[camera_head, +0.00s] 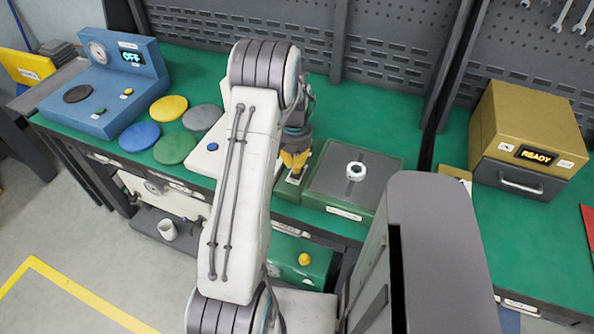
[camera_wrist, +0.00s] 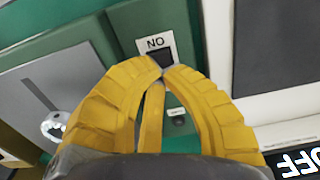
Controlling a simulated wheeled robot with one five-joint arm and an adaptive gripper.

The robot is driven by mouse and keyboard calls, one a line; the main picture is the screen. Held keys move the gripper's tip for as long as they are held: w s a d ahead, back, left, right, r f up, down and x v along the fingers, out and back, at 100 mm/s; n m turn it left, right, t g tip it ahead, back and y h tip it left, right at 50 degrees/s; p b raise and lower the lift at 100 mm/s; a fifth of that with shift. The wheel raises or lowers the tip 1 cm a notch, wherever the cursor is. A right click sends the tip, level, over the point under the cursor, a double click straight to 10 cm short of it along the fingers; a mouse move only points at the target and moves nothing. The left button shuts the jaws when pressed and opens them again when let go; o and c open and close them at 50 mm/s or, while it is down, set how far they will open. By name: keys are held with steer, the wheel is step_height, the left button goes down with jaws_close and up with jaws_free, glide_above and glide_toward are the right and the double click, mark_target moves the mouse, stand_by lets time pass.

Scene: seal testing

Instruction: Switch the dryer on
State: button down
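No label in view names the dryer. A green unit (camera_head: 325,188) with a grey top plate and a round metal fitting (camera_head: 356,171) stands on the bench. On its left is a small pale plate with a dark switch (camera_head: 293,180). In the wrist view, the dark switch (camera_wrist: 160,58) sits beside a label that reads NO, perhaps ON seen upside down. My yellow gripper (camera_head: 294,163) points down at this plate. In the wrist view my gripper (camera_wrist: 163,73) has its fingertips together with nothing between them, just by the switch; I cannot tell whether they touch.
A white unit (camera_head: 204,160) with a blue button is partly behind my arm. In the wrist view a dark display (camera_wrist: 295,160) reads partly OFF. A blue machine (camera_head: 85,97) showing OFF and coloured discs (camera_head: 168,108) stand left. A yellow box (camera_head: 527,120) reading READY stands right.

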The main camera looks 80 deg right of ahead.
steer(key=shift+f+b, duration=1.3)
steer(key=shift+f, duration=0.3)
stand_by(0.8)
steer(key=shift+r, duration=0.15)
steer(key=shift+r+p, duration=2.2)
steer(key=shift+r, duration=1.2)
